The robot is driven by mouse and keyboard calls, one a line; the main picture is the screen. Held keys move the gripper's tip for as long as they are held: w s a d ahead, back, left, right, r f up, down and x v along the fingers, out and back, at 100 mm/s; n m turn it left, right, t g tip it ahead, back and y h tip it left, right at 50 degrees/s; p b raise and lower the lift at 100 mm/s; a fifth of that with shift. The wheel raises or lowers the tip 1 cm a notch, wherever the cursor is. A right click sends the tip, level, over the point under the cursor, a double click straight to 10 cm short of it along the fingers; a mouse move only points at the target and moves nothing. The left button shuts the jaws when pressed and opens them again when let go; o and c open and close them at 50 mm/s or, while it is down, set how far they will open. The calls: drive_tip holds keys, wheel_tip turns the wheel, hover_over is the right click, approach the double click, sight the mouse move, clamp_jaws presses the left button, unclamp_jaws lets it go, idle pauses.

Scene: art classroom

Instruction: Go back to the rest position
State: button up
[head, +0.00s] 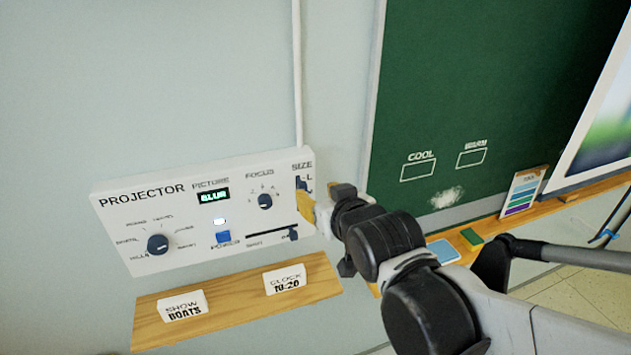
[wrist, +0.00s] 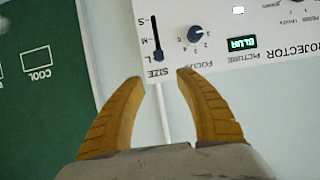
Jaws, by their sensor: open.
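My gripper (head: 308,208) is at the right end of the white projector panel (head: 125,225), by the SIZE slider (head: 301,184). In the wrist view my gripper (wrist: 160,76) has its two yellow fingers apart with nothing between them. The fingertips are near the panel edge, just beside the SIZE slider (wrist: 157,55), whose dark knob is by the L mark. I cannot tell whether a finger touches the panel. The picture display (head: 213,196) seems to read BLUR. My arm hides part of the wall right of the panel.
A wooden shelf (head: 220,310) below the panel holds SHOW BOATS (head: 183,306) and CLOCK 10:20 (head: 285,279) signs. A green chalkboard (head: 470,90) is at right, with a ledge (head: 525,212) holding a colour chart (head: 523,192). The wall left of the panel is clear.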

drive_tip(key=s+d+f+m+g+h+b, duration=0.1)
drive_tip(key=s+d+f+g+b, duration=0.1)
drive_tip(key=s+d+f+b, duration=0.3)
drive_tip(key=s+d+f+m+g+h+b, duration=0.1)
drive_tip(key=s+d+f+b, duration=0.4)
drive_tip(key=f+b, duration=0.7)
drive_tip(key=s+d+f+m+g+h+b, duration=0.1)
drive_tip(key=s+d+f+g+b, duration=0.2)
drive_tip(key=f+b, duration=0.6)
drive_tip(key=s+d+f, duration=0.2)
drive_tip(key=s+f, duration=0.1)
drive_tip(key=f, duration=0.4)
drive_tip(key=shift+s+f+h, duration=0.2)
drive_tip(key=shift+s+h, duration=0.15)
drive_tip(key=shift+h, duration=0.05)
